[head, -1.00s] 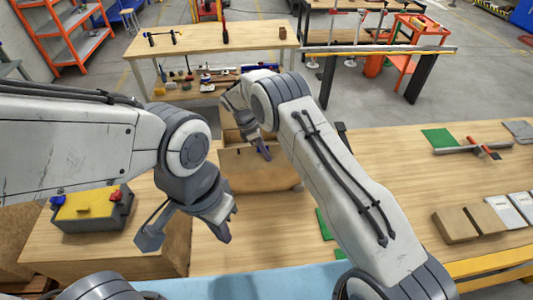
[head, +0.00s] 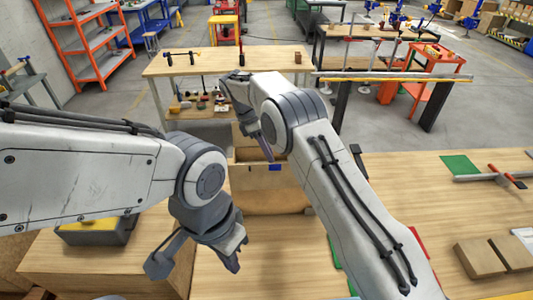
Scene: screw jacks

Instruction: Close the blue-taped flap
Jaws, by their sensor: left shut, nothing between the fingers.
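An open cardboard box (head: 268,192) stands on the workbench in the middle of the head view. A small blue tape patch (head: 275,168) shows near the top edge of its near side. Another brown panel (head: 241,136) stands up at the back left, partly behind my right arm.
A yellow-topped grey case (head: 95,232) sits on the left, partly behind my left arm. Brown blocks (head: 480,257) and a green mat (head: 460,166) with a clamp lie on the right. My right forearm covers the bench right of the box. Wood between my left gripper and right arm is clear.

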